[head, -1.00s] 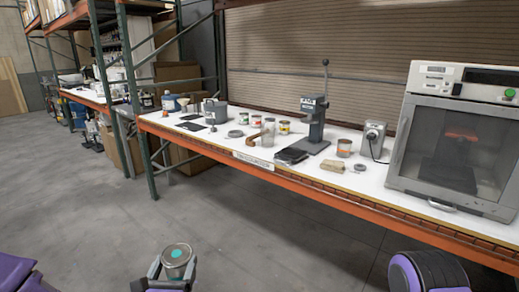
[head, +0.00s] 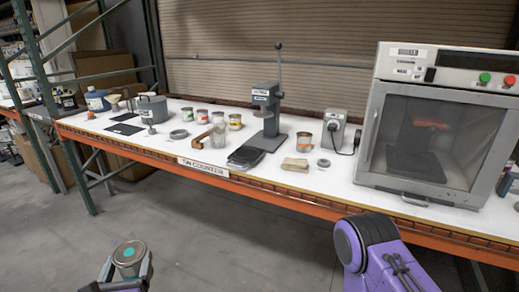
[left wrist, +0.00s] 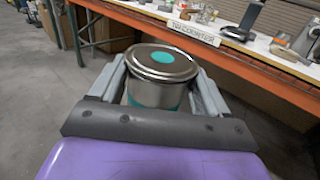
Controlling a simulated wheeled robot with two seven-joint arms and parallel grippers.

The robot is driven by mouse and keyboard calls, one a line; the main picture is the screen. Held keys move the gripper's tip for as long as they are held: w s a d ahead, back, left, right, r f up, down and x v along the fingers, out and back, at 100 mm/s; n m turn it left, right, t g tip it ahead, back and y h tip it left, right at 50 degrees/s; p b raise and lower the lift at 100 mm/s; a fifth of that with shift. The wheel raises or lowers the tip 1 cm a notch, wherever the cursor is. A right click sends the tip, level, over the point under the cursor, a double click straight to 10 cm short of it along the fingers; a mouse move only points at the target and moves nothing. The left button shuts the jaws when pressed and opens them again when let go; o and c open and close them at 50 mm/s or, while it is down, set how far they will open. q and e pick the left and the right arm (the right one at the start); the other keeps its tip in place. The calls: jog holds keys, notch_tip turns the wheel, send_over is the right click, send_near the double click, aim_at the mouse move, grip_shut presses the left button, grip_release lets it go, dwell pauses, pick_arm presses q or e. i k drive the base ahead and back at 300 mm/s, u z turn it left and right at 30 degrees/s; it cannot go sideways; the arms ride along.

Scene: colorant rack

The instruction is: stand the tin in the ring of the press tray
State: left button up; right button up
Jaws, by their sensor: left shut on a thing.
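The tin (head: 129,251) is silver with a teal dot on its lid and a teal band low on its side. My left gripper (head: 128,268) is shut on it and holds it upright in front of the counter, over the floor. In the left wrist view the tin (left wrist: 162,66) sits between both fingers (left wrist: 158,95), lid up. The grey press (head: 267,105) with its tall lever stands on the counter. Its flat base (head: 264,144) shows, but I cannot make out a ring on it. My right gripper is out of view.
A large glass-fronted machine (head: 428,125) fills the right end.

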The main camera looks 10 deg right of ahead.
aim_at(248, 152)
jog(key=z, duration=0.45)
jog(key=i, duration=0.6)
jog(key=z, duration=0.6)
